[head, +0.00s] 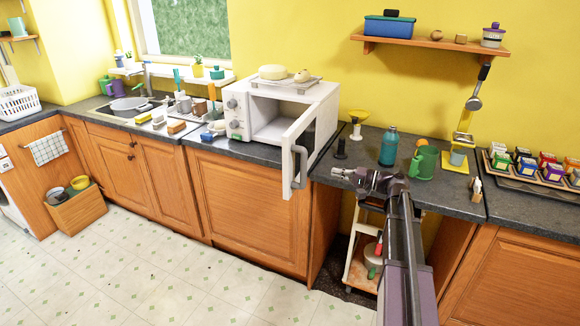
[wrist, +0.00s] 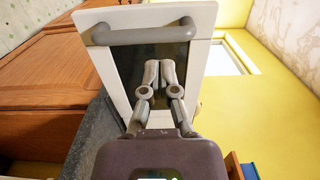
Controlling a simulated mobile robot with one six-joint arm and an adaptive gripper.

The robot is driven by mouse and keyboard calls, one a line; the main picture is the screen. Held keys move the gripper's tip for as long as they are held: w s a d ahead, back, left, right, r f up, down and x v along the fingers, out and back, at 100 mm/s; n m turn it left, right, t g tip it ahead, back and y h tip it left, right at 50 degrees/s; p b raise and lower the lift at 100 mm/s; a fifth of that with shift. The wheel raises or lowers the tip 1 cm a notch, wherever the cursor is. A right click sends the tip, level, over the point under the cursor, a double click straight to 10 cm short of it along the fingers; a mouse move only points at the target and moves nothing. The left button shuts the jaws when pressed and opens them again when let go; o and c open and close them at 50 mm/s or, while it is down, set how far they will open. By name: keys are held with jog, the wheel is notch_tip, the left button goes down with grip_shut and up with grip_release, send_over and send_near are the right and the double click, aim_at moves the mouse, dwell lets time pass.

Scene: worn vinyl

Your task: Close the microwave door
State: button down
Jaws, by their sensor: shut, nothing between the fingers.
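The white microwave (head: 245,118) stands on the dark counter with its cavity showing. Its door (head: 300,150) is open, swung out toward the front right, with a grey handle (head: 299,165) on it. My gripper (head: 340,173) is just right of the door, over the counter's front edge, with its fingers pointing left toward the door. In the wrist view the door (wrist: 204,50) fills the middle, with its dark window behind my fingers and its handle (wrist: 145,33) across the top. The fingers are together and empty. I cannot tell whether they touch the door.
A teal bottle (head: 388,147), a green mug (head: 424,162) and a yellow-topped stand (head: 357,122) are on the counter to the right. A tray (head: 291,84) with food sits on the microwave. The floor (head: 150,270) in front is clear.

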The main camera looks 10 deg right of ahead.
aim_at(289, 163)
jog(key=shift+a, duration=0.2)
jog(key=x, duration=1.4)
